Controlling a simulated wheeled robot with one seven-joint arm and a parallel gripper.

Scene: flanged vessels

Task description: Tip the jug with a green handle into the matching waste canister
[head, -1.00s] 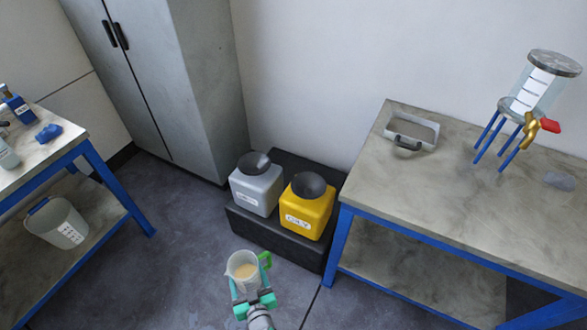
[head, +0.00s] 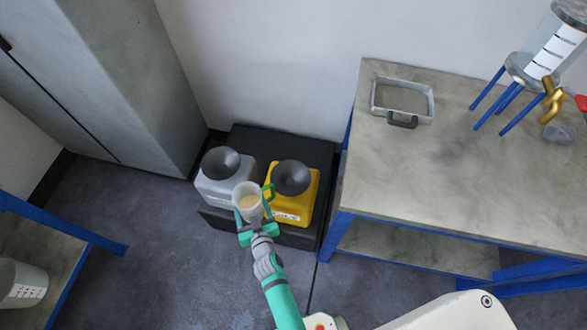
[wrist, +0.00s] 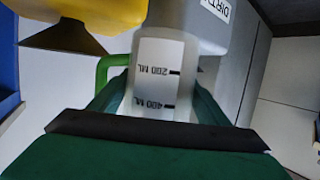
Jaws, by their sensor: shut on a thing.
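The clear jug (head: 246,196) with a green handle (head: 269,191) holds a pale beige liquid and looks about upright. My gripper (head: 251,219) is shut on its body. In the wrist view the jug (wrist: 160,72) shows a scale with 200 ML and 400 ML, between my gripper's fingers (wrist: 155,108). The grey canister (head: 211,192) and the yellow canister (head: 306,208) each carry a dark funnel. In the head view the jug overlaps the grey canister's right front, near the gap between the two. The grey canister's label (wrist: 222,10) partly reads "DIRT"; the yellow one's is unreadable.
Both canisters stand on a low black platform (head: 285,145) against the wall. A blue-framed bench (head: 440,185) at right bears a metal tray (head: 403,98) and a vessel on blue legs (head: 541,62). A grey cabinet (head: 150,80) stands at left.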

